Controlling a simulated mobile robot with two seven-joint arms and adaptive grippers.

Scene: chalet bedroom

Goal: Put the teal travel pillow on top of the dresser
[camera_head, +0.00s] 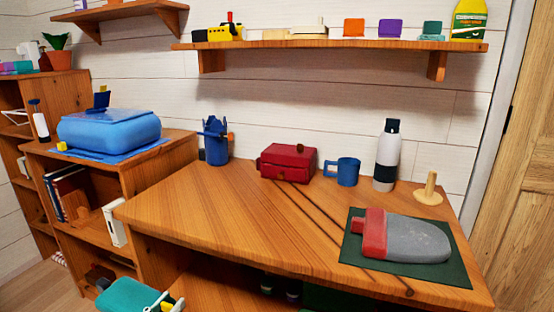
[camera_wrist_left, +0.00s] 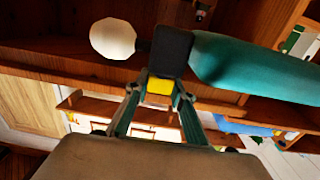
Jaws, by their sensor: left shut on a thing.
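The teal travel pillow (camera_head: 127,296) is at the bottom left of the head view, in front of the wooden furniture and below the level of its top. It also shows as a long teal shape (camera_wrist_left: 250,68) in the left wrist view. My left gripper (camera_head: 168,303) is at the pillow's right end, partly cut off by the frame edge. In the left wrist view my left gripper (camera_wrist_left: 160,88) is shut on the pillow's end, by a dark grey piece and a yellow patch. A wide wooden top (camera_head: 215,212) fills the middle; I cannot tell whether this is the dresser. My right gripper is out of view.
A red box (camera_head: 287,163), blue mug (camera_head: 347,171), bottle (camera_head: 387,157) and blue holder (camera_head: 215,142) stand along the back. A grey-and-red item (camera_head: 408,238) lies on a green mat (camera_head: 458,270). The left-front top is clear. A blue case (camera_head: 108,131) sits on the lower left unit.

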